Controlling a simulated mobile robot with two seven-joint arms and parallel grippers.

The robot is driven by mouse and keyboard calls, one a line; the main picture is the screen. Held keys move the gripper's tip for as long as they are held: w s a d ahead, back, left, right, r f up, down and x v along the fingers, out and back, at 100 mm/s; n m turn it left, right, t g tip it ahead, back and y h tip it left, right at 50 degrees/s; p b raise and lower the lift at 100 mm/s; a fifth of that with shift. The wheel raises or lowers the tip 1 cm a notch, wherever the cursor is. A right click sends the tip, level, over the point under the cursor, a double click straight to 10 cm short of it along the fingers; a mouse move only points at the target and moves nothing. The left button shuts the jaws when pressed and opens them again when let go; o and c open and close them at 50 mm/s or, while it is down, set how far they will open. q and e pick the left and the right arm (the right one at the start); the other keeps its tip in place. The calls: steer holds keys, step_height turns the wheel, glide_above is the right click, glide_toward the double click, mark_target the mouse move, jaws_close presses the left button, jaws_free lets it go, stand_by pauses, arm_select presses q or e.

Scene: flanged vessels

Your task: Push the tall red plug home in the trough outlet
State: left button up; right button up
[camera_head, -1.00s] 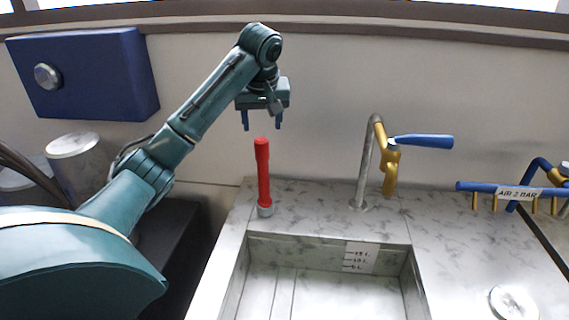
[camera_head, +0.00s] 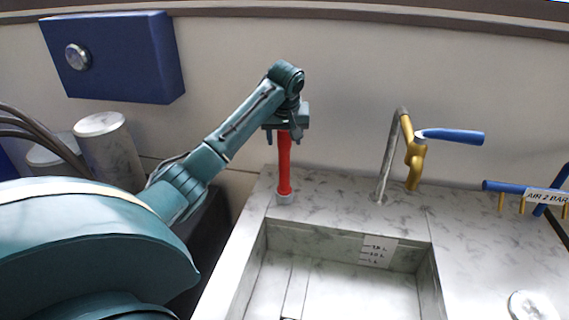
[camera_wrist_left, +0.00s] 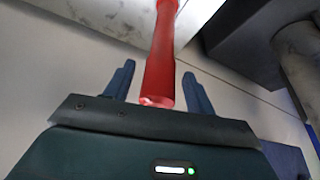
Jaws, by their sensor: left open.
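The tall red plug (camera_head: 284,168) stands upright in a grey collar on the stone counter, at the back left corner of the trough (camera_head: 340,247). My left gripper (camera_head: 283,138) is over the plug's top, pointing down, with its fingers open. In the left wrist view the red plug (camera_wrist_left: 161,62) lies between the two blue fingers, its end close to the palm, with gaps on both sides. Whether the palm touches it I cannot tell. My right gripper is out of view.
A brass tap with a blue lever (camera_head: 450,136) stands right of the plug. A blue rail with an air label (camera_head: 545,196) is farther right. A blue wall box (camera_head: 112,58) and marbled cylinders (camera_head: 108,135) are at the left. The counter between plug and tap is clear.

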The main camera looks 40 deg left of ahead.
arm_select(q)
steer(key=shift+x, duration=1.05)
jaws_close()
